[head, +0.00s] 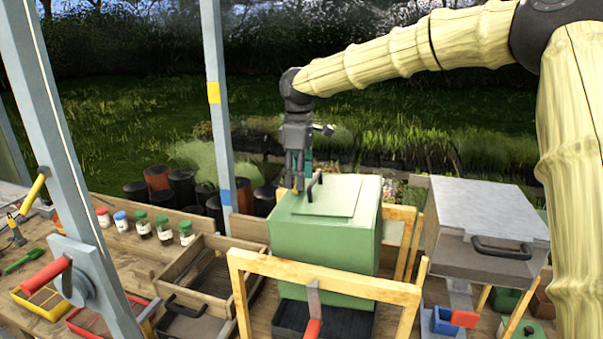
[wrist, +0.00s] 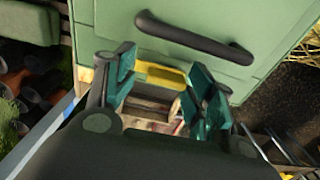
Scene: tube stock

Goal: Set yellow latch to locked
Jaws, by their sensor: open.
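A green box (head: 325,240) stands in the middle of the head view, with a dark handle (head: 314,186) on its upper part. In the wrist view the dark handle (wrist: 195,38) runs across the green face. A yellow piece (wrist: 163,75), which looks like the latch, shows at that face's lower edge. My gripper (head: 299,184) is at the box's far left top edge in the head view. In the wrist view my gripper (wrist: 163,80) is open, with teal fingers on either side of the yellow piece. I cannot tell whether they touch it. The latch is not visible in the head view.
A wooden frame (head: 320,268) stands in front of the green box. A grey box (head: 485,250) with a dark handle is at the right. A blue-grey post (head: 219,110) rises left of my gripper. Wooden trays (head: 195,265) and several jars are on the left bench.

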